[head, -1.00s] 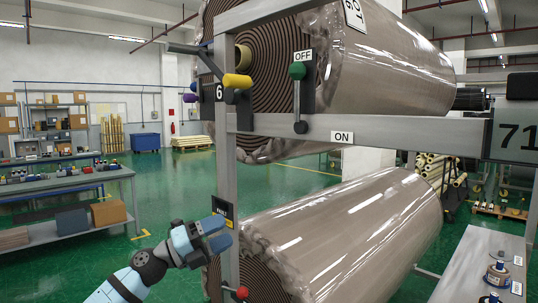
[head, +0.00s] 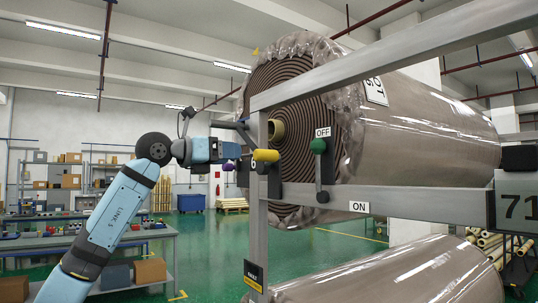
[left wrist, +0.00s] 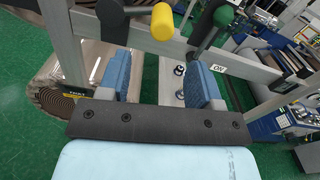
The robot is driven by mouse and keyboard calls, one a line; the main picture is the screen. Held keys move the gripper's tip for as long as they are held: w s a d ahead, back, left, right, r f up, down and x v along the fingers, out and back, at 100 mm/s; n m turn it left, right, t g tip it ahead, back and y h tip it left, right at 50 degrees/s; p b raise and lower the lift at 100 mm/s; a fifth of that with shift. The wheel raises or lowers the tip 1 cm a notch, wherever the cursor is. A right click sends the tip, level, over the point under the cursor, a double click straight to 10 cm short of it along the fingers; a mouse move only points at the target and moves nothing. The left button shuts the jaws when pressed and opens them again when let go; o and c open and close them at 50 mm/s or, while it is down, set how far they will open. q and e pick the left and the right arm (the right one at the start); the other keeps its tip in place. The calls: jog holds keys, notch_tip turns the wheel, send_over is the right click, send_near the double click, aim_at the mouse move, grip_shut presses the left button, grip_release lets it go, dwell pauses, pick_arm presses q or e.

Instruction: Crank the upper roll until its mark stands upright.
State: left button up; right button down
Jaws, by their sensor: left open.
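The upper roll (head: 430,125), brown and wrapped in clear film, fills the right of the head view; its spiral end faces left. A small yellow triangle (head: 255,52) shows by its upper left rim; I cannot tell if it is the mark. A yellow handle (head: 266,155) stands at the frame post before the roll's core; it also shows in the left wrist view (left wrist: 162,22). A purple knob (head: 229,166) lies left of it. My left gripper (head: 234,150) is beside these, open and empty, its fingers apart in the wrist view (left wrist: 160,75). My right gripper is not in view.
A lever with a green knob (head: 318,146) stands near the OFF label, with an ON label (head: 358,206) lower on the grey rail (head: 420,203). The lower roll (head: 400,275) lies beneath. Benches and shelves stand at the left back.

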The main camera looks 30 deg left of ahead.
aim_at(277, 159)
pick_arm(q)
jog(key=p+x, duration=0.3)
jog(key=x, duration=0.7)
jog(key=shift+d+r, duration=0.15)
jog(key=shift+r, duration=0.05)
jog(key=shift+w+d+f, duration=0.1)
jog(key=shift+w+d, duration=0.15)
jog(key=shift+w, duration=0.35)
grip_shut()
jog(key=shift+d+f, duration=0.1)
jog(key=shift+f, duration=0.25)
jog(key=shift+d+f+m, duration=0.1)
jog(key=shift+f+m, duration=0.05)
jog(key=shift+m, duration=0.35)
